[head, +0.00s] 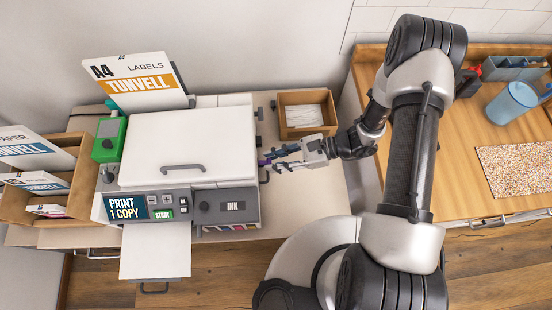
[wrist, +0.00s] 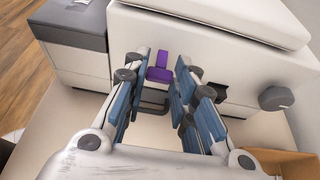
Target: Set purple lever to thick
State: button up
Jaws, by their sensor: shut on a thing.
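The purple lever (wrist: 160,68) sticks out from the white side of the printer (wrist: 215,50), between my fingertips in the wrist view. In the head view a bit of purple shows at the printer's right side, just at my gripper (head: 276,160). In the wrist view my gripper (wrist: 162,62) has its blue-padded fingers on either side of the lever and is shut on it. No thick or thin marking by the lever can be read. The printer (head: 188,140) in the head view shows "PRINT 1 COPY" on its screen.
A dark latch (wrist: 215,90) and a grey knob (wrist: 276,98) sit on the same printer side. A wooden tray of paper (head: 304,115) stands behind my gripper. A green box (head: 109,140) and a paper organiser (head: 80,185) are left of the printer.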

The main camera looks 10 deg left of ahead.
jog(key=shift+c, duration=1.1)
jog(key=shift+f+y+b, duration=0.4)
jog(key=shift+y+b, duration=0.3)
jog(key=shift+b, duration=0.55)
jog(key=shift+r, duration=0.1)
jog(key=o, duration=1.1)
jog(key=shift+c, duration=0.2)
